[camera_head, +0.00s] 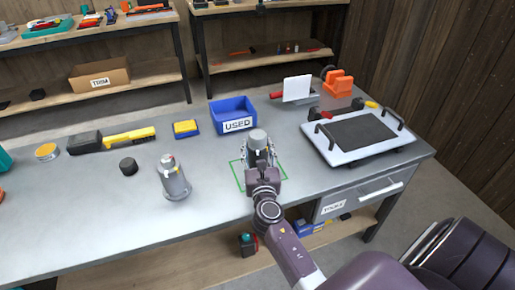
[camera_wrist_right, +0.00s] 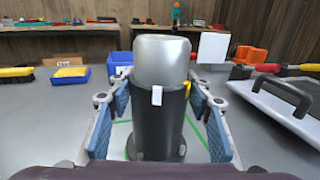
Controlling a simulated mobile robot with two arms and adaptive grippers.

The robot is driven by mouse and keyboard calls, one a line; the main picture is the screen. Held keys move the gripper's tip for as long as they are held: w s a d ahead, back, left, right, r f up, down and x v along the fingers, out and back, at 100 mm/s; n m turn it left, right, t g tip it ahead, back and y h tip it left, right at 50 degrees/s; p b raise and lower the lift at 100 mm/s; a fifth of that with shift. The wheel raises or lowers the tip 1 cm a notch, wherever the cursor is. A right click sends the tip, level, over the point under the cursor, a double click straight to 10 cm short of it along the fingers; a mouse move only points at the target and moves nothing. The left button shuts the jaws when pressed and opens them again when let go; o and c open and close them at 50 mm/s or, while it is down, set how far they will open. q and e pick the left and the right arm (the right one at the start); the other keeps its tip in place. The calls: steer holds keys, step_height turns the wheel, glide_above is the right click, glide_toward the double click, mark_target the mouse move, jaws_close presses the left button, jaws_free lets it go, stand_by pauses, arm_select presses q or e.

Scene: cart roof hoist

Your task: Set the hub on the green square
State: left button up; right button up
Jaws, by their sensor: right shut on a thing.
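The hub (camera_head: 258,136) is a dark upright cylinder with a pale grey rounded top; it also fills the middle of the right wrist view (camera_wrist_right: 160,62). My right gripper (camera_head: 259,154) is shut on it, with a blue-padded finger on each side in the right wrist view (camera_wrist_right: 159,112). The green square (camera_head: 236,175) is a thin outline on the grey bench. The hub is over it, and green lines show on both sides of its base in the right wrist view. I cannot tell whether the base touches the bench. My left gripper is not in view.
A blue bin marked USED (camera_head: 233,113) stands just behind the square. A grey cylindrical part (camera_head: 174,180) stands to the left, near a small black cylinder (camera_head: 128,166). A white tray with black handles (camera_head: 340,152) lies to the right. The bench's front left is clear.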

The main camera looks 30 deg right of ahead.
steer(key=shift+r, duration=0.1)
steer(key=o, duration=1.7)
steer(key=shift+f, duration=0.2)
steer(key=shift+r, duration=0.2)
steer(key=b+v, duration=0.1)
steer(key=v, duration=1.1)
steer(key=shift+b, duration=0.3)
